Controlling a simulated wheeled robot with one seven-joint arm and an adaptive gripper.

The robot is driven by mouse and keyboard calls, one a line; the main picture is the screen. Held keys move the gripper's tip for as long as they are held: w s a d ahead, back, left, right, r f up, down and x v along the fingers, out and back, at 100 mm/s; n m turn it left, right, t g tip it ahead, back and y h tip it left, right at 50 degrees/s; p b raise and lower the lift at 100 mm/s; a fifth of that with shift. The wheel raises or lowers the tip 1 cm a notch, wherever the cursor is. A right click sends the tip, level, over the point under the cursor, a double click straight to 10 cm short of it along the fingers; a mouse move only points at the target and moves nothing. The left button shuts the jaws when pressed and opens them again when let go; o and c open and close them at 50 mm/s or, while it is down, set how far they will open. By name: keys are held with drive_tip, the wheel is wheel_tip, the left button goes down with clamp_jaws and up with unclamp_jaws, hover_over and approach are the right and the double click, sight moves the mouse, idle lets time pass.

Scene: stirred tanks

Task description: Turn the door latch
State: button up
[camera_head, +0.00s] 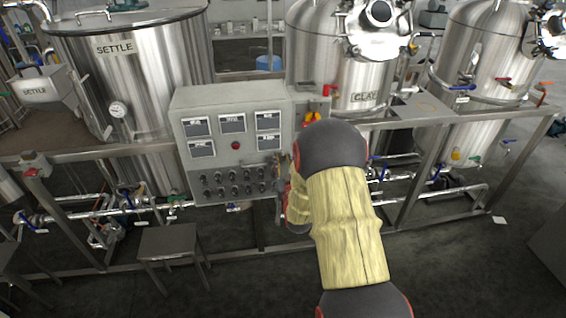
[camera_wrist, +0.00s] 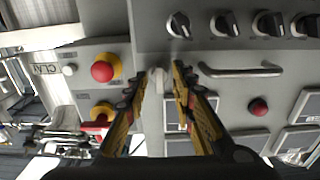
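The door latch (camera_wrist: 157,80) is a small pale piece at the edge of the grey control cabinet. In the wrist view it lies between my two fingertips. My gripper (camera_wrist: 161,76) is open, with a yellow-and-black finger on each side of the latch. I cannot tell whether either finger touches it. In the head view the control cabinet (camera_head: 184,112) stands in the middle, and my gripper (camera_head: 281,190) is at its right edge. My arm hides the latch there.
The wrist view shows a silver bar handle (camera_wrist: 240,73), black knobs (camera_wrist: 225,24) and a red button (camera_wrist: 258,107) on the cabinet. Steel tanks (camera_head: 180,60), pipes and frame rails surround the cabinet; a stool (camera_head: 168,241) stands front left.

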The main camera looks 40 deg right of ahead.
drive_tip(key=shift+w+d, duration=0.1)
drive_tip(key=shift+c, duration=0.8)
clamp_jaws()
